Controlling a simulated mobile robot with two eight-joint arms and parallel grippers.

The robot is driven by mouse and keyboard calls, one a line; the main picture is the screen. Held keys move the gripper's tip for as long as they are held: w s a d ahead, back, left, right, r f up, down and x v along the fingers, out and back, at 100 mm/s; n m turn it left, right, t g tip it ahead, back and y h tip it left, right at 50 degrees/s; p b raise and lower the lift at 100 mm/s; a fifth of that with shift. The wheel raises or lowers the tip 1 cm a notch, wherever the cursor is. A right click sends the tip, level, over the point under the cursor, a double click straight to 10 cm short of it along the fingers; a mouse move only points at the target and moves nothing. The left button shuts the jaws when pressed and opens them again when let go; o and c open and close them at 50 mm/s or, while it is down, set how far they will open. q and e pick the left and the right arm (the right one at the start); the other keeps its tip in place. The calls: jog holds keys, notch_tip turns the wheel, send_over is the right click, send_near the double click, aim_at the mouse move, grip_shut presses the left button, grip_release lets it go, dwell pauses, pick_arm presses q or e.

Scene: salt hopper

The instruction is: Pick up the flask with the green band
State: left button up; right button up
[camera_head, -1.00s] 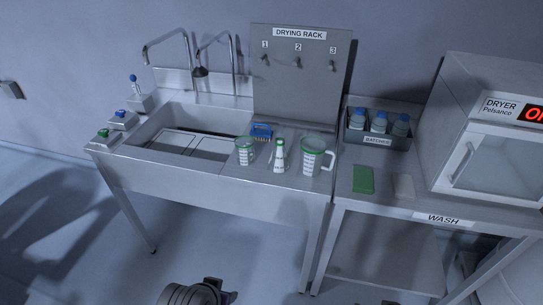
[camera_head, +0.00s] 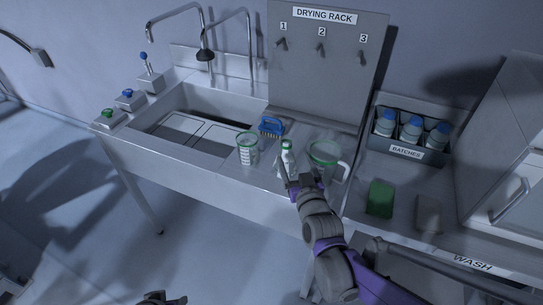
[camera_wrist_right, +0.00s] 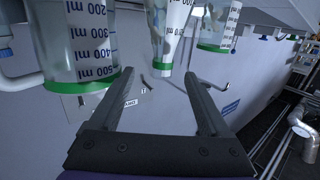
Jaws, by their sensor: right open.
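The flask with the green band (camera_head: 287,148) stands upright on the sink's right-hand ledge, between a green-rimmed beaker (camera_head: 247,151) and a green-rimmed jug with a handle (camera_head: 326,157). My right gripper (camera_head: 289,180) is in front of the flask and hides its lower part. In the right wrist view, which looks upside down, the flask's neck and green band (camera_wrist_right: 162,66) show between and just beyond the open fingertips (camera_wrist_right: 159,73). Nothing is held, and I cannot tell whether a finger touches the flask. A dark part at the bottom edge looks like my left gripper (camera_head: 162,298); its jaws are unclear.
The jug (camera_wrist_right: 80,40) and beaker (camera_wrist_right: 217,25) flank the flask closely in the wrist view. A blue brush (camera_head: 271,126) lies behind. The drying rack (camera_head: 325,75) rises at the back. A bottle crate (camera_head: 398,149), green sponge (camera_head: 380,199) and dryer (camera_head: 505,180) are right.

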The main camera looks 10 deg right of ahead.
aim_at(289, 148)
jog(key=shift+w+r, duration=0.1)
jog(key=shift+w, duration=0.15)
jog(key=w, duration=0.5)
jog(key=shift+w, duration=0.15)
jog(key=w, duration=0.3)
jog(key=w+p, duration=0.1)
jog(key=w, duration=0.1)
jog(key=shift+w+a, duration=0.2)
jog(key=shift+a, duration=0.05)
jog(key=shift+s, duration=0.15)
jog(key=shift+c, duration=0.7)
grip_shut()
